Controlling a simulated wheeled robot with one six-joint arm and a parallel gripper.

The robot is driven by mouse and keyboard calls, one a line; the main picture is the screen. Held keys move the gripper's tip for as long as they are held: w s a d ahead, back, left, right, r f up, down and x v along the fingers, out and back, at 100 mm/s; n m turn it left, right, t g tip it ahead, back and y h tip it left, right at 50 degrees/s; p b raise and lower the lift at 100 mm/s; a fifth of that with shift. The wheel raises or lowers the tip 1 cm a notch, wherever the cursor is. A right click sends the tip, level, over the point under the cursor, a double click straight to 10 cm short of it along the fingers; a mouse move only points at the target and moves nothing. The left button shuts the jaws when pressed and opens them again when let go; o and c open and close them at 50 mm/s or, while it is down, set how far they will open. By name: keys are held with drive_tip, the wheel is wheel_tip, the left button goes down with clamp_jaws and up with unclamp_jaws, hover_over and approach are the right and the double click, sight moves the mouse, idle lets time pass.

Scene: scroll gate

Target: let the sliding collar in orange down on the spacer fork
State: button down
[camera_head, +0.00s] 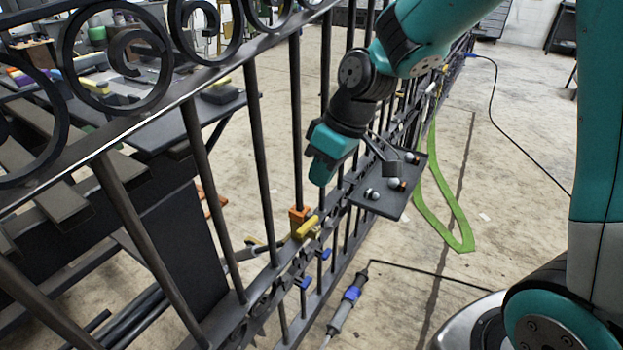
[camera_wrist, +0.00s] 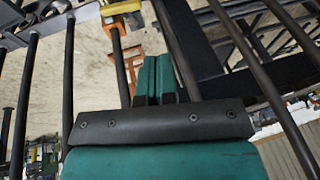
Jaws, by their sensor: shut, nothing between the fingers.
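The orange sliding collar (camera_head: 298,214) is around an upright bar of the dark gate, low down. The yellow spacer fork (camera_head: 307,228) is right below it, and the two look in contact. In the wrist view the collar (camera_wrist: 114,20) and the fork (camera_wrist: 121,7) show at the top, close together, with the bar running toward me. My gripper (camera_head: 321,174) is shut and empty, above and to the right of the collar, apart from it. Its closed teal fingers (camera_wrist: 153,62) also show in the wrist view. The far side of the collar is hidden.
Bars and scrolls of the gate (camera_head: 257,150) stand close around my gripper. A dark plate with round knobs (camera_head: 392,188) is right of it. A green strap (camera_head: 440,215) hangs behind, and a blue-grey cable connector (camera_head: 347,303) is low in front. A workbench (camera_head: 160,125) stands left.

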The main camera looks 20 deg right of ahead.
drive_tip(key=w+d+f+p, duration=0.2)
drive_tip(key=w+d+p, duration=0.15)
drive_tip(key=w, duration=0.25)
drive_tip(key=b, duration=0.3)
hover_over(309, 225)
drive_tip(key=f, duration=1.1)
drive_tip(key=shift+w+d, duration=0.2)
drive_tip(key=shift+w, duration=0.05)
drive_tip(key=shift+s+a+f, duration=0.15)
drive_tip(key=shift+a+f, duration=0.1)
drive_tip(key=shift+f, duration=0.3)
drive_tip(key=shift+t, duration=0.3)
